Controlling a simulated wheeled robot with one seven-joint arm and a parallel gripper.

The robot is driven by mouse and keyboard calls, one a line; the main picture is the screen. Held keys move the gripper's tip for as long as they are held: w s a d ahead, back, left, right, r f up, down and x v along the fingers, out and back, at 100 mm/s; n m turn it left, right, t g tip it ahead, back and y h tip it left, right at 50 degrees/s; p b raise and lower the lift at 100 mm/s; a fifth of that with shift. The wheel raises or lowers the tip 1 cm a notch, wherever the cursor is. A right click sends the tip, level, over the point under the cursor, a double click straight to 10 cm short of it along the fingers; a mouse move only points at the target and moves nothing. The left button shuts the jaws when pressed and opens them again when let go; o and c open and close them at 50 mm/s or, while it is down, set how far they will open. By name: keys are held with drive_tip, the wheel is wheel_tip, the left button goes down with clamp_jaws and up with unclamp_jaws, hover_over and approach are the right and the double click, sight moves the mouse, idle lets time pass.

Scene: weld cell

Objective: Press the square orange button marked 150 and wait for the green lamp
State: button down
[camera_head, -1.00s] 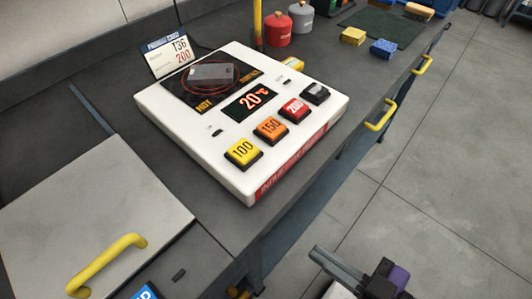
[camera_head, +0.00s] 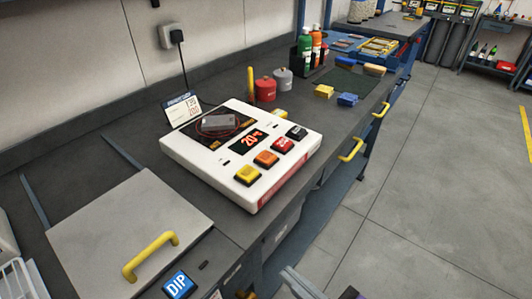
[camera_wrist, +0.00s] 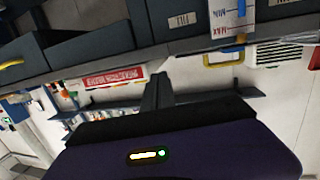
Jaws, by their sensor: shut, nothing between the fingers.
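The square orange button (camera_head: 266,159) sits in the front row of a white heater unit (camera_head: 190,165) on the bench, between a yellow and a red button. Its 150 marking is clear in the earlier head view and small now. The display (camera_head: 250,140) reads 20 °C. No lit green lamp shows on the unit. My gripper (camera_head: 290,275) is at the bottom edge of the head view, beyond the bench's front edge, well apart from the buttons. In the wrist view my gripper's fingers (camera_wrist: 158,90) are together and empty.
A grey block (camera_head: 219,123) lies on the unit's dark plate. A card (camera_head: 183,110) stands behind it. A lid with a yellow handle (camera_head: 150,256) and a blue DIP sign (camera_head: 179,285) are at the left front. Yellow handles (camera_head: 352,150) stick out from the bench front.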

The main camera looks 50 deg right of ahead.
drive_tip(key=w+d+r+h+p, duration=0.1)
drive_tip(key=w+d+r+p, duration=0.4)
drive_tip(key=w+r, duration=0.25)
drive_tip(key=w+d+r+h+p, duration=0.2)
drive_tip(key=w+d+r+p, duration=0.35)
drive_tip(key=w, duration=0.25)
wheel_tip(320, 180, up, 5)
drive_tip(key=n+g+y+p, duration=0.3)
drive_tip(key=n+g+p, duration=0.4)
drive_tip(key=g+p, duration=0.15)
hover_over(269, 158)
drive_tip(key=shift+r+t, duration=0.15)
drive_tip(key=shift+t, duration=0.3)
wheel_tip(269, 158, down, 7)
drive_tip(key=b, duration=0.5)
drive_tip(key=shift+f+b, duration=0.5)
drive_tip(key=shift+f, duration=0.4)
